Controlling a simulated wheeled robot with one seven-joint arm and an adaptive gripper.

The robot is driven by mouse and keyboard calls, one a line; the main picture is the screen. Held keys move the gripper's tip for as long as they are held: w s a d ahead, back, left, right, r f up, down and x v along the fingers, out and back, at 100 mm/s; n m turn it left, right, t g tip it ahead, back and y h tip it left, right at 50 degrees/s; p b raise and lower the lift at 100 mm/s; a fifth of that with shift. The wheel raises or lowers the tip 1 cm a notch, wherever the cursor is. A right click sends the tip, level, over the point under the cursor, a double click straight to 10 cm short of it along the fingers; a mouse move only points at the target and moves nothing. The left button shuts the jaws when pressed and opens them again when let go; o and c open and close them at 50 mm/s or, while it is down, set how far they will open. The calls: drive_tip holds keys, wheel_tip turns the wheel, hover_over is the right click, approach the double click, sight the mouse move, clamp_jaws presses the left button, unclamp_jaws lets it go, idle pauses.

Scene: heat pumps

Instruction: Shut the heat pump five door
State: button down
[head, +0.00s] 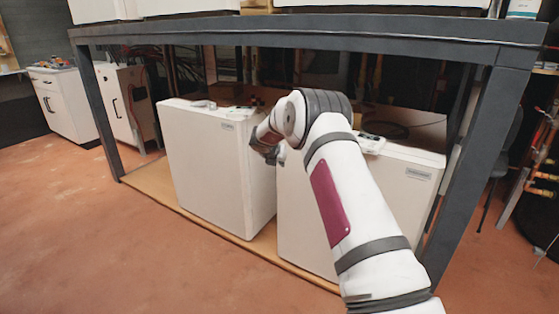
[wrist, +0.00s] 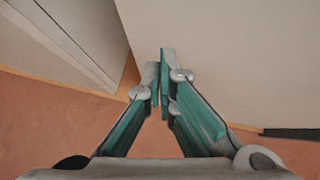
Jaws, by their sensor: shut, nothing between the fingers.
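Two white heat pump units stand side by side under a dark metal frame: the left unit (head: 208,165) and the right unit (head: 405,190). Their labels are too small to read, so I cannot tell which is number five. My gripper (head: 270,154) is by the right edge of the left unit, near the gap between the units. My arm hides part of the right unit. In the wrist view, my gripper (wrist: 160,62) is shut and empty, its teal fingers in front of a large white panel (wrist: 235,60). Contact with the panel cannot be told.
The dark frame (head: 300,32) has a beam above the units and a leg (head: 483,150) at right. A wooden base (head: 148,183) lies under them. Another white face with a seam (wrist: 65,40) is at left in the wrist view. The reddish floor (head: 90,230) in front is clear.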

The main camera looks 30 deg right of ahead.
drive_tip(key=s+a+r+n+t+y+p, duration=0.1)
drive_tip(key=s+a+r+n+t+y, duration=0.3)
drive_tip(key=a+r+n, duration=0.75)
drive_tip(key=s+a+r+n+t+y+p, duration=0.1)
drive_tip(key=s+a+r+n+t+y, duration=0.15)
drive_tip(key=s+a+r+n, duration=0.9)
drive_tip(key=s+a+r+n+g+y, duration=0.2)
drive_tip(key=s+a+n, duration=0.2)
drive_tip(key=s, duration=0.4)
drive_tip(key=s+a+r+n+g+y, duration=0.1)
drive_tip(key=s+a+r+n+g, duration=0.2)
drive_tip(key=s, duration=0.5)
drive_tip(key=s+a+r+n+g+y, duration=0.1)
drive_tip(key=s+a+n+g+y, duration=0.1)
drive_tip(key=s+a+n, duration=0.35)
drive_tip(key=s+d+f+n+g+h, duration=0.1)
drive_tip(key=s+d+f+n+g, duration=0.15)
drive_tip(key=s, duration=0.75)
drive_tip(key=s+d+f+n+g+h, duration=0.1)
drive_tip(key=s+d+f+n+h, duration=0.2)
drive_tip(key=s, duration=0.6)
drive_tip(key=s+d+f+n+g, duration=0.2)
drive_tip(key=s+d+f+n, duration=0.15)
drive_tip(key=s, duration=0.65)
wheel_tip(320, 180, up, 25)
drive_tip(key=t+p, duration=0.3)
drive_tip(key=p, duration=2)
drive_tip(key=shift+s+d+n+t, duration=0.15)
drive_tip(key=shift+d+n+t, duration=0.05)
drive_tip(key=shift+n+t, duration=0.15)
